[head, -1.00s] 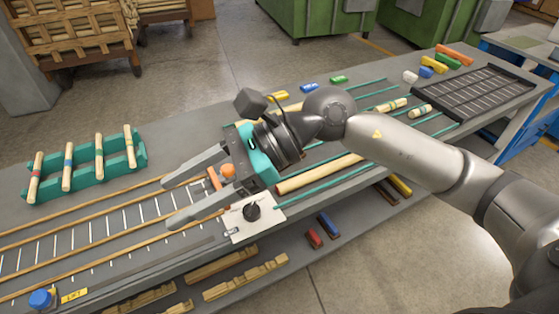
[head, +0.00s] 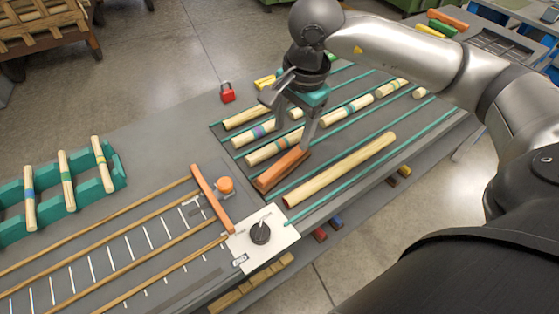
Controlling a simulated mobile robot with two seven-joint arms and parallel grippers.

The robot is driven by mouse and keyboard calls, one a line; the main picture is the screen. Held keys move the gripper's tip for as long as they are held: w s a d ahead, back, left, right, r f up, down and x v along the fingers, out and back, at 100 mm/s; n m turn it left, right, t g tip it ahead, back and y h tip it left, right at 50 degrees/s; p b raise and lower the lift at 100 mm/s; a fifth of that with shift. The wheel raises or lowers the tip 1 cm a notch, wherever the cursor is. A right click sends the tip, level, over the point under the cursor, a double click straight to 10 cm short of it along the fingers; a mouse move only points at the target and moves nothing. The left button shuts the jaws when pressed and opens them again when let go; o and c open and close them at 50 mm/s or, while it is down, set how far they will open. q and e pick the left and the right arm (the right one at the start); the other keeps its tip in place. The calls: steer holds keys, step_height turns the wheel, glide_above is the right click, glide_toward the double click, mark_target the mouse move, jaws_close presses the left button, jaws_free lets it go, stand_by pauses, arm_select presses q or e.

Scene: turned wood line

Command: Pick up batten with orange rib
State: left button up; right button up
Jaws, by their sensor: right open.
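A pale turned batten with orange bands (head: 262,153) lies in a lane between green rails on the bench, in the middle of the head view. My right gripper (head: 288,125) is open and empty, pointing down over the lanes. One finger reaches down near this batten's right end; I cannot tell whether it touches. The other finger is farther back and left. A batten with a purple band (head: 258,132) lies in the lane just behind. My left gripper is not in view.
A reddish-orange block (head: 282,171) lies just in front of the orange-banded batten. A long plain rod (head: 340,169) lies nearer. A green rack (head: 108,172) with several battens stands left. A red padlock-like object (head: 227,92) stands behind.

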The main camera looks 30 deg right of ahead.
glide_above(284, 161)
steer(key=s, duration=0.1)
step_height(284, 161, down, 5)
steer(key=shift+s+d+f+b, duration=0.15)
steer(key=shift+f+b, duration=0.05)
steer(key=shift+b, duration=0.1)
steer(key=shift+f, duration=0.85)
steer(key=f, duration=0.2)
steer(key=w+f, duration=0.1)
steer(key=f, duration=0.1)
steer(key=shift+w+f+b, duration=0.15)
steer(key=shift+f+b, duration=0.15)
steer(key=shift+b, duration=0.1)
steer(key=c, duration=0.4)
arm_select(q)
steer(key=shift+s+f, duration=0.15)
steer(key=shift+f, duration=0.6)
arm_select(e)
jaws_close()
